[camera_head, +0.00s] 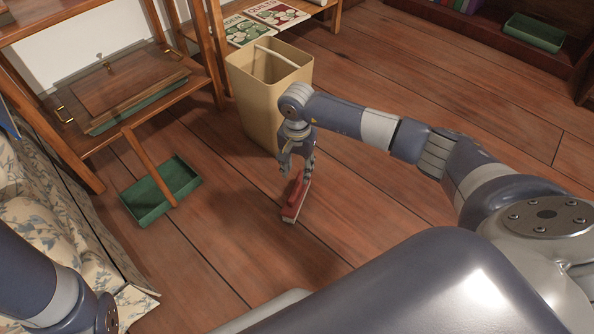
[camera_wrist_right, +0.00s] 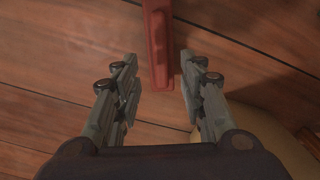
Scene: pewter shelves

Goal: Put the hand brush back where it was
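The hand brush (camera_head: 293,198) is red with a pale bristle edge and lies on the wooden floor in front of the tan bin. My right gripper (camera_head: 297,168) points down just above its far end. In the right wrist view, the red handle (camera_wrist_right: 157,40) reaches in between the fingers of the right gripper (camera_wrist_right: 159,62). The fingers are open, with a gap on each side of the handle. My left arm shows at the lower left, but its gripper is not in view.
The tan bin (camera_head: 262,98) stands right behind my right gripper. A green tray (camera_head: 150,203) lies on the floor to the left, beside a wooden shelf (camera_head: 165,85). Patterned fabric (camera_head: 40,205) is at far left. Floor to the right is clear beyond my arm.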

